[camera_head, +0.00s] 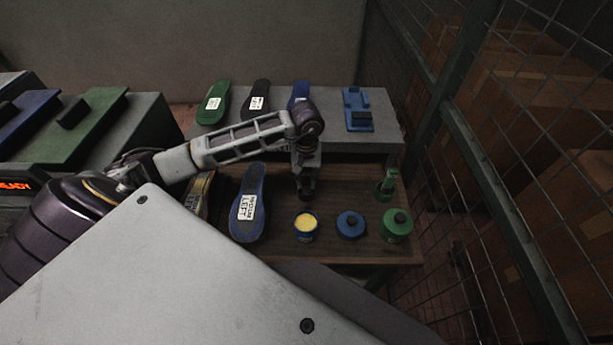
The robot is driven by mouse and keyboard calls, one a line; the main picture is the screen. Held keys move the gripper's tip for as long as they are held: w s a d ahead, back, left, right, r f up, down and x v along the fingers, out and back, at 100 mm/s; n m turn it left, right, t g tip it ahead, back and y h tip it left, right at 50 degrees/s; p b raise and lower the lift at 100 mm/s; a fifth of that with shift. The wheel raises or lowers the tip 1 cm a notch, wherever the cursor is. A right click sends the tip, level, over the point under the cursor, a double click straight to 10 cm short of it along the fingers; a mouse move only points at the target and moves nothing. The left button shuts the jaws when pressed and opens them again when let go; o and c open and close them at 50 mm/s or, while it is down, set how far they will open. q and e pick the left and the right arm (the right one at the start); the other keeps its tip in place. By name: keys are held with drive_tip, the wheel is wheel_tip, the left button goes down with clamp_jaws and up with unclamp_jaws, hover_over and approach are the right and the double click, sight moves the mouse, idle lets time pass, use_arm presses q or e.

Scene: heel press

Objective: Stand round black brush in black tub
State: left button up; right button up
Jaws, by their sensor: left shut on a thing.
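My left gripper (307,182) reaches down over the middle of the wooden table. It is shut on a dark thing, which I take to be the round black brush; the fingers and this thing merge in the dark, so its outline and tilt are unclear. I cannot make out the black tub apart from the dark shapes at and below the gripper, so I cannot tell whether the brush touches it. My right gripper is not in view.
An open tub with yellow contents (305,226), a blue lidded tub (350,225) and a green lidded tub (397,226) line the front. A green brush (387,182) stands behind right. A blue insole marked LEFT (247,218) lies left. A grey shelf (345,144) rises behind.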

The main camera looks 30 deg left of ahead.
use_arm(q)
drive_tip(key=shift+f, duration=0.15)
drive_tip(key=o, duration=1)
drive_tip(key=shift+r, duration=0.9)
wheel_tip(320, 180, up, 7)
drive_tip(key=shift+r+b, duration=0.1)
drive_tip(key=shift+b, duration=0.8)
drive_tip(key=shift+r, duration=1.65)
